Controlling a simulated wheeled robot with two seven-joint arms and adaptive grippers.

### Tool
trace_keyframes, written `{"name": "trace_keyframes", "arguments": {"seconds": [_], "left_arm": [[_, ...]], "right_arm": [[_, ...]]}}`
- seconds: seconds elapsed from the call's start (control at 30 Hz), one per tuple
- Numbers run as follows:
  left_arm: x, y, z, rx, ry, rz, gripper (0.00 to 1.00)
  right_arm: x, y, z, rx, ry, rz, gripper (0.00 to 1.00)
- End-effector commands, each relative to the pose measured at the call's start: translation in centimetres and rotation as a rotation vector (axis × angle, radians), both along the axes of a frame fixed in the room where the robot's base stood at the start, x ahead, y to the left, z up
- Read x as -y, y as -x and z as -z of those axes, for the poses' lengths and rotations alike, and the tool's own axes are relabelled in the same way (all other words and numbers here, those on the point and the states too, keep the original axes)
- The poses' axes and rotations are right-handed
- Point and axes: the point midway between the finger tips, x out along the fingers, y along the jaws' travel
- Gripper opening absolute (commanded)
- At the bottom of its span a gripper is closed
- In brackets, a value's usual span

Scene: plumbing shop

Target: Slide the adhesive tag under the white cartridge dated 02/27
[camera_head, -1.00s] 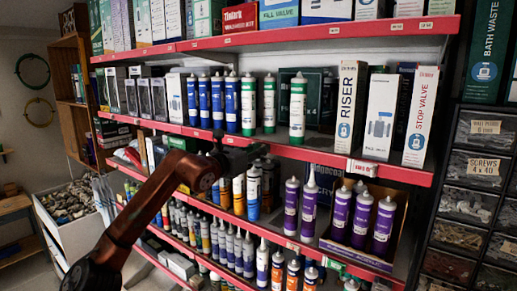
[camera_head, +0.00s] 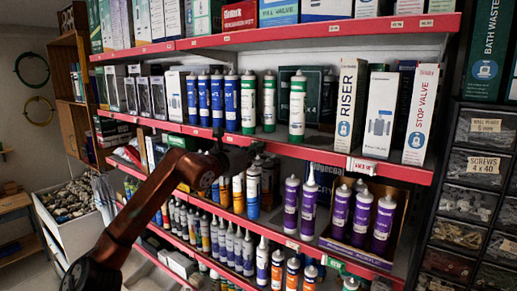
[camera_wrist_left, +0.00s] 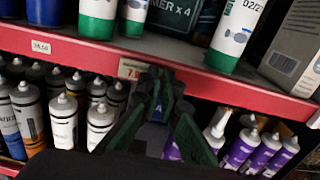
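A white cartridge with a green base (camera_wrist_left: 240,32) stands on the upper red shelf. Its printed date is partly cut off in the left wrist view and reads roughly 02/2. It also appears in the head view (camera_head: 297,108). A white tag with red print (camera_wrist_left: 131,68) sits on the red shelf edge, below and left of that cartridge. My left gripper (camera_wrist_left: 158,80) is at this tag, its dark green fingers covering the tag's right part. Whether the fingertips grip it is unclear. In the head view my left gripper (camera_head: 240,157) is dark against the shelf edge. My right gripper is not visible.
Another white and green cartridge (camera_head: 248,102) and blue cartridges (camera_head: 217,100) stand to the left. White boxes (camera_head: 380,115) stand to the right. Purple cartridges (camera_head: 362,215) and white ones crowd the shelf below. Another price tag (camera_head: 362,166) is on the red shelf edge.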

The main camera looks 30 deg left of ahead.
Motion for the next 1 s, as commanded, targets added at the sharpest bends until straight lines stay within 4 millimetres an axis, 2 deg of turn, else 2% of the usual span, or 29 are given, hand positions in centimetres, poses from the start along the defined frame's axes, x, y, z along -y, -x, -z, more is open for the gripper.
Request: {"name": "trace_keyframes", "arguments": {"seconds": [0.07, 0.17, 0.4, 0.53, 0.7, 0.97, 1.0], "left_arm": [[0.4, 0.1, 0.0, 0.001, -0.001, 0.003, 0.0], [2.2, 0.1, 0.2, 0.003, -0.001, 0.008, 0.0], [8.8, 0.7, 0.3, 0.005, -0.002, 0.009, 0.0], [11.3, 0.9, 0.2, 0.002, -0.001, 0.006, 0.0], [12.3, 1.0, 0.0, 0.001, -0.001, 0.001, 0.0], [12.3, 1.0, -0.1, 0.001, -0.001, 0.0, 0.0], [12.3, 1.0, -0.1, 0.001, 0.0, 0.0, 0.06]], "right_arm": [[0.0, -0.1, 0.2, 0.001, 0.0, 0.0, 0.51], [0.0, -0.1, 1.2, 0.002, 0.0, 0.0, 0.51], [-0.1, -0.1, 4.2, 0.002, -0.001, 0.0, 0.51], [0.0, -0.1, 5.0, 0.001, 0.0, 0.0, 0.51], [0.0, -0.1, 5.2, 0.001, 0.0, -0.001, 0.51], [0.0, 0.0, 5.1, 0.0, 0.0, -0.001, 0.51], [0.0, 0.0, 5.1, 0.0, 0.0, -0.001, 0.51]]}}
